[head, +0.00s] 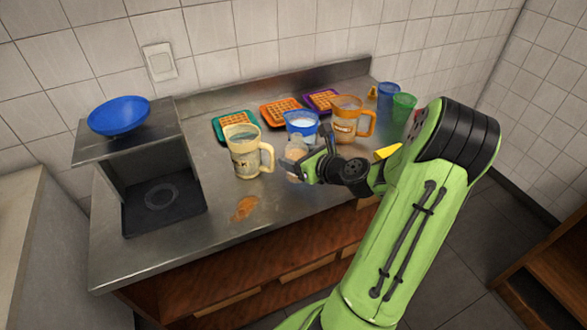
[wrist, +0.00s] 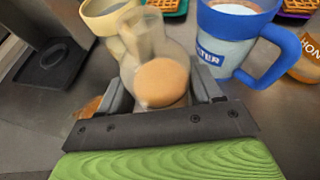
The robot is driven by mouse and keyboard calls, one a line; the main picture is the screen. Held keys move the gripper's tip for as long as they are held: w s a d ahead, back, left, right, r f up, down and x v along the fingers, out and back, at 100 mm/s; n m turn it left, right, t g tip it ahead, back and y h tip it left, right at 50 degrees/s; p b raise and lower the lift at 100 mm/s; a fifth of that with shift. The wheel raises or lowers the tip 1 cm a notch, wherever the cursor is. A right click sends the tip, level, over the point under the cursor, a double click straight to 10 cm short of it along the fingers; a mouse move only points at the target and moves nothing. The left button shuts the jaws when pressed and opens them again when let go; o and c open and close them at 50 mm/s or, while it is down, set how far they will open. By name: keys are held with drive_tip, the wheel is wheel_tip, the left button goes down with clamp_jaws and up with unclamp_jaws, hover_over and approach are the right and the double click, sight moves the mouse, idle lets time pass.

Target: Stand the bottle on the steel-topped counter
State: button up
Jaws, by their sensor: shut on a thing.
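The bottle (wrist: 160,80) is clear glass with a narrow neck and tan contents at its bottom. My gripper (wrist: 162,92) is shut on its body, with one finger on each side. In the head view the bottle (head: 295,148) shows pale at the tip of my gripper (head: 302,165), over the right half of the steel-topped counter (head: 175,240). It is just right of the cream mug (head: 244,155) and in front of the blue pitcher (head: 302,127). I cannot tell whether its base touches the steel.
An orange mug (head: 350,120), blue cup (head: 387,97) and green cup (head: 403,107) stand at right. Waffles lie on coloured trays along the back. A dark stand with a blue bowl (head: 119,116) is at left. A brown spill (head: 244,208) lies on otherwise clear front steel.

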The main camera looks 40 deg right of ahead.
drive_tip(key=f, duration=0.2)
drive_tip(key=f+b, duration=0.1)
drive_tip(key=shift+w+f, duration=0.2)
drive_tip(key=shift+f, duration=0.2)
drive_tip(key=shift+r, duration=0.15)
drive_tip(key=shift+a, duration=0.1)
drive_tip(key=o, duration=1.5)
